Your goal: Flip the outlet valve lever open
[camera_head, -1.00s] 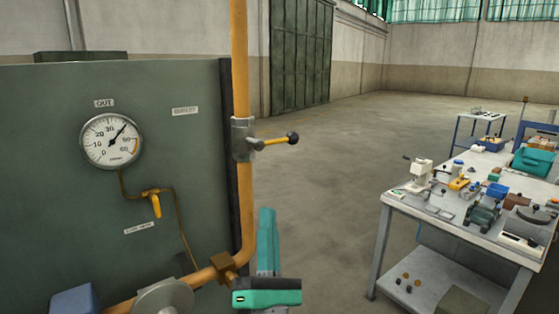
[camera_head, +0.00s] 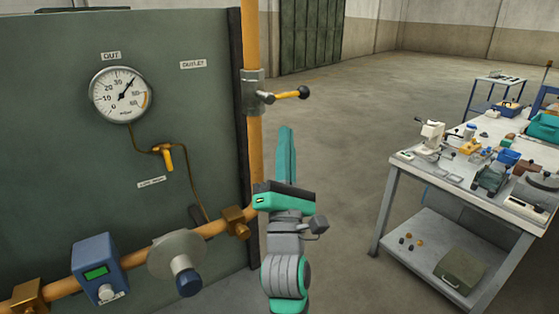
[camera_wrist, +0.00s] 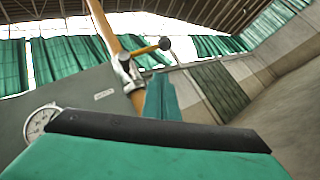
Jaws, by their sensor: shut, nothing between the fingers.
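The outlet valve (camera_head: 253,92) is a grey body on the vertical yellow pipe, right of the "OUTLET" label. Its yellow lever (camera_head: 287,95) sticks out sideways to the right and ends in a dark round knob (camera_head: 303,92). In the wrist view the lever (camera_wrist: 145,50) and knob (camera_wrist: 165,43) show above the fingers, with the valve body (camera_wrist: 128,70) to their left. My teal gripper (camera_head: 287,132) is shut and empty. It points up, and its tips appear just below the lever in the head view, with a visible gap. The depth between them is hard to judge.
The green panel (camera_head: 60,150) with a gauge (camera_head: 120,95) stands left of the pipe. The lower pipe carries a blue meter box (camera_head: 97,268) and a grey round fitting (camera_head: 177,256). A cluttered workbench (camera_head: 400,165) stands to the right. Open floor lies between.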

